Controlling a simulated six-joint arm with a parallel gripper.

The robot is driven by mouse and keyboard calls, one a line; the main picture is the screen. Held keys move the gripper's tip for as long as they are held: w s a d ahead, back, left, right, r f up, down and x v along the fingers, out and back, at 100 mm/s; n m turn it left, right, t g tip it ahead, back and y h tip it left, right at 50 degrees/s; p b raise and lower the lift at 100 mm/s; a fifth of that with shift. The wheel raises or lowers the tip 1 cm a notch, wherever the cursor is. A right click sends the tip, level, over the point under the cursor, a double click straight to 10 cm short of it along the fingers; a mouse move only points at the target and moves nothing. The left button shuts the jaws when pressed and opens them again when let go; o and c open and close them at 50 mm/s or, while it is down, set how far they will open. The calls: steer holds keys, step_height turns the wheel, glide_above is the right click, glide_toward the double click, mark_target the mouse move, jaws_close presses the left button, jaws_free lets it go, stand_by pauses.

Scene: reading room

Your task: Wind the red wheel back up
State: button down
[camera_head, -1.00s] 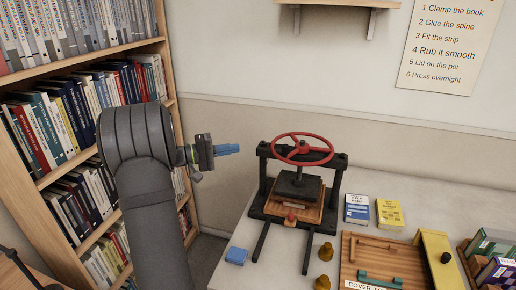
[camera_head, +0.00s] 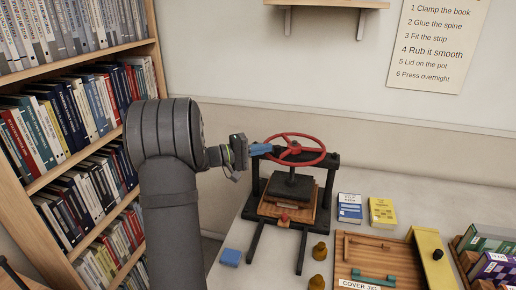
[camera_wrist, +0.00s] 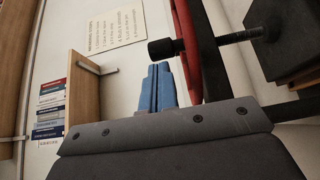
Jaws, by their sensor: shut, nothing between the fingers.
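The red wheel (camera_head: 318,154) sits on top of a black book press (camera_head: 333,180) on the table. In the wrist view part of the red wheel's rim (camera_wrist: 186,40) stands close to the blue fingertips, with a dark threaded screw (camera_wrist: 235,38) beside it. My gripper (camera_head: 261,149) is shut and empty, its blue fingers pointing right at the left edge of the wheel. In the wrist view the fingers (camera_wrist: 156,88) are together, just beside the rim; I cannot tell whether they touch it. Below the wheel, the press's dark plate (camera_head: 290,188) rests low over a wooden board.
A blue block (camera_head: 230,257) and brass knobs (camera_head: 319,252) lie in front of the press. A bookcase (camera_head: 75,130) stands left, a wall shelf (camera_head: 325,4) above.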

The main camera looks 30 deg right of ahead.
stand_by(0.3)
steer(key=shift+s+n+t, duration=0.4)
steer(key=shift+s+t, duration=0.05)
steer(key=shift+t, duration=0.15)
steer(key=shift+s+d+t, duration=0.1)
steer(key=shift+s+t, duration=0.15)
steer(key=shift+t, duration=0.05)
steer(key=shift+s+d+n+t, duration=0.15)
steer(key=shift+s+n+t, duration=0.55)
steer(key=shift+t, duration=0.3)
steer(key=s+d+n+t, duration=0.1)
steer(key=s+d, duration=0.8)
steer(key=shift+s+d, duration=0.15)
steer(key=shift+d, duration=0.05)
steer(key=shift+a, duration=0.1)
